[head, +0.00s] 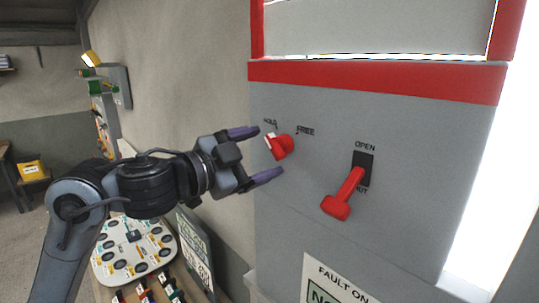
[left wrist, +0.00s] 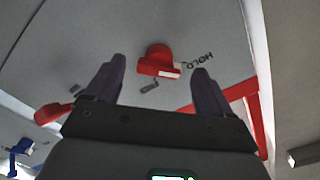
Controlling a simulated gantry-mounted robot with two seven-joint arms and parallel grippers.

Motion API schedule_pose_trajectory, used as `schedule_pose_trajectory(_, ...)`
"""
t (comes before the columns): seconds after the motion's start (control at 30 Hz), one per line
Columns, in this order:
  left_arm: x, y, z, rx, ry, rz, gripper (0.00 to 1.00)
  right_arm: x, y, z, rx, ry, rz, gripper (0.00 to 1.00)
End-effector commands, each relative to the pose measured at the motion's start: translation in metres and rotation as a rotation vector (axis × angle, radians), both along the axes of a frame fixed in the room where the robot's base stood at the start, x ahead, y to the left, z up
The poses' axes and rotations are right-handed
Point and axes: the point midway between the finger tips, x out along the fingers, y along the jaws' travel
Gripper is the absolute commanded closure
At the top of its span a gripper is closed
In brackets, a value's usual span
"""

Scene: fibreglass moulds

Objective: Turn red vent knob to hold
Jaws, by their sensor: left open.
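The red vent knob (head: 279,146) is on the grey panel (head: 410,120), under the labels HOLD and FREE. A white mark shows on its side towards the gripper. My left gripper (head: 262,154) is open, with its purple fingers above and below the knob in the head view and apart from it. In the left wrist view the knob (left wrist: 158,62) lies between and beyond the fingertips (left wrist: 160,72). The label HOLD shows right of it there. The FREE label is small and hard to read there. My right gripper is in neither view.
A red lever (head: 343,195) with OPEN above it hangs down to the right of the knob. A sign (head: 335,282) reading FAULT ON is below. A white board with round dark fittings (head: 135,248) lies at lower left. A yellow box (head: 32,171) stands far left.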

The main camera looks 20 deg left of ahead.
Motion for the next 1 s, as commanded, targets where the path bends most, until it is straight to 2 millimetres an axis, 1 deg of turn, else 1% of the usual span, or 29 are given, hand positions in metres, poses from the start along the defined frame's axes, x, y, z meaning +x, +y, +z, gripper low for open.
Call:
schedule_pose_trajectory(0.03, -0.009, 0.005, -0.002, 0.003, -0.004, 0.002, 0.17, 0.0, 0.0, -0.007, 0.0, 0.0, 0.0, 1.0)
schedule_pose_trajectory(0.2, -0.034, 0.018, -0.002, 0.001, -0.004, 0.003, 0.17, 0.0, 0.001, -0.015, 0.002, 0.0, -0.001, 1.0)
schedule_pose_trajectory(0.4, -0.056, 0.028, -0.001, 0.0, -0.003, 0.001, 0.17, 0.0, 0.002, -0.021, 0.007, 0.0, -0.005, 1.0)
schedule_pose_trajectory(0.6, -0.063, 0.032, 0.0, -0.001, 0.0, 0.001, 0.17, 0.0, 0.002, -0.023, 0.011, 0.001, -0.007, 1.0)
schedule_pose_trajectory(1.0, -0.063, 0.032, 0.0, -0.001, 0.001, 0.001, 0.17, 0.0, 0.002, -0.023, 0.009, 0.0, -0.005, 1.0)
